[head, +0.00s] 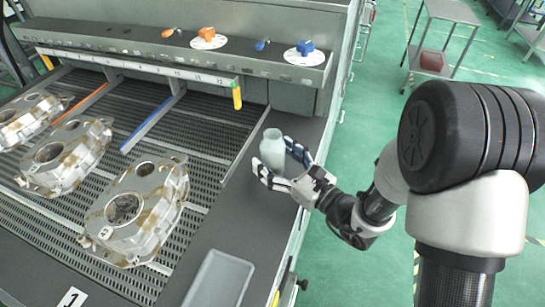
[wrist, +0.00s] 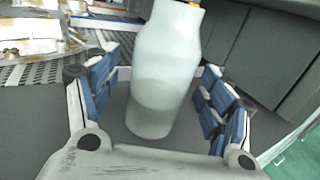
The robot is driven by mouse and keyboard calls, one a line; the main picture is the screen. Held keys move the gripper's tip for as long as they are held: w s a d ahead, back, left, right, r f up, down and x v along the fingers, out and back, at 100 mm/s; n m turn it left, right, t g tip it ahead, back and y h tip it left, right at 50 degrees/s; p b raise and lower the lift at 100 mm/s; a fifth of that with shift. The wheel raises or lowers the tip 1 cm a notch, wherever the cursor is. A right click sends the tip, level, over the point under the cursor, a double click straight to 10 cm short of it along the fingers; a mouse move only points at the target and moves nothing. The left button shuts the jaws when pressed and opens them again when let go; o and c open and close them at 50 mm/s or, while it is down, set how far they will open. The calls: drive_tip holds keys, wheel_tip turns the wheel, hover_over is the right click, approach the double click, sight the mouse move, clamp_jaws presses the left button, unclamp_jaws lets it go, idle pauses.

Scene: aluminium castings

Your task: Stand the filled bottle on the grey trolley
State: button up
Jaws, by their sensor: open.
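The bottle (head: 272,150) is pale and translucent and stands upright on the dark ledge at the right side of the machine. In the wrist view the bottle (wrist: 163,75) shows a fill level about halfway up. My gripper (head: 281,172) is open around the bottle, with one finger on each side. In the wrist view gaps show between the bottle and the blue finger pads of my gripper (wrist: 160,92). A grey trolley (head: 451,12) stands on the green floor at the upper right, with a reddish box (head: 432,60) on its lower shelf.
Several aluminium castings (head: 136,208) lie on the slotted bed to the left. A grey tray (head: 219,280) sits on the ledge nearer me. A control panel with orange and blue knobs (head: 305,47) runs behind the bottle. Green floor lies open between machine and trolley.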

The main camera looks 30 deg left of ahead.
drive_tip(key=shift+x, duration=0.75)
drive_tip(key=shift+c, duration=0.4)
drive_tip(key=c, duration=1.3)
